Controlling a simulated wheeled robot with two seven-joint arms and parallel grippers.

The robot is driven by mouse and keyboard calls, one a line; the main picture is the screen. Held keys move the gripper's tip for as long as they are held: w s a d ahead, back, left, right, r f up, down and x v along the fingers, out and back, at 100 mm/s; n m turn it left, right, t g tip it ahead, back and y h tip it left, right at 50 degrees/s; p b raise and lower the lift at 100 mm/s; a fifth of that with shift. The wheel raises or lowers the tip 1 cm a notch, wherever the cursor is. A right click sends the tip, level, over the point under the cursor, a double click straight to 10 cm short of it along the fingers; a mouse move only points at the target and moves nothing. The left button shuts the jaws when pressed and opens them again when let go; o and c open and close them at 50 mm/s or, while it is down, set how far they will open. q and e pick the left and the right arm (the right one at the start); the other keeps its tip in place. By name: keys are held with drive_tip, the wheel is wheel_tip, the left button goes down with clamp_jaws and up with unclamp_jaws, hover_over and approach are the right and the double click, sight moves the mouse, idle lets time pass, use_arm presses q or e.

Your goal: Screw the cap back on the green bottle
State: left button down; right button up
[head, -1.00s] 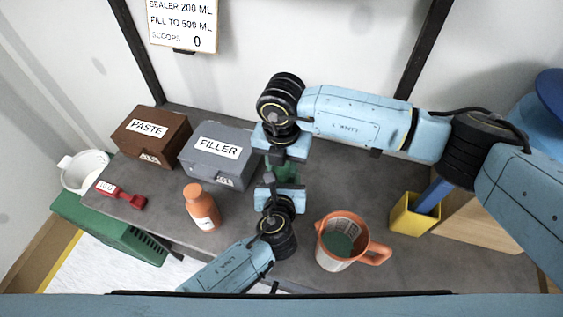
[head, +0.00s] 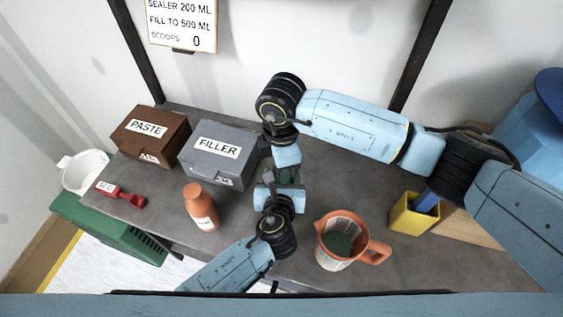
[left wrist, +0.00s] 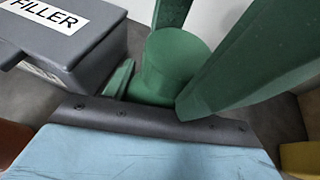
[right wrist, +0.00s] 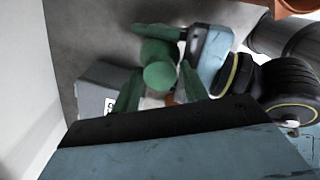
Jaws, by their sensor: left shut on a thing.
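The green bottle (head: 289,176) is mostly hidden between my two grippers in the head view. In the left wrist view a green cylinder (left wrist: 177,60), apparently the cap on the bottle's wider shoulder, stands upright. My left gripper (head: 283,186) is shut on the bottle from the near side. My right gripper (head: 287,168) comes from above and behind. In the right wrist view its green fingers (right wrist: 160,78) stand on either side of the round green cap top (right wrist: 160,75), with narrow gaps showing. How far the cap is seated cannot be told.
A grey FILLER box (head: 217,165) and a brown PASTE box (head: 150,148) stand left of the grippers. An orange jug (head: 341,240) and a yellow container (head: 413,218) are on the right.

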drive_tip(key=shift+o, duration=1.3)
drive_tip(key=shift+r, duration=2.2)
drive_tip(key=shift+c, duration=0.4)
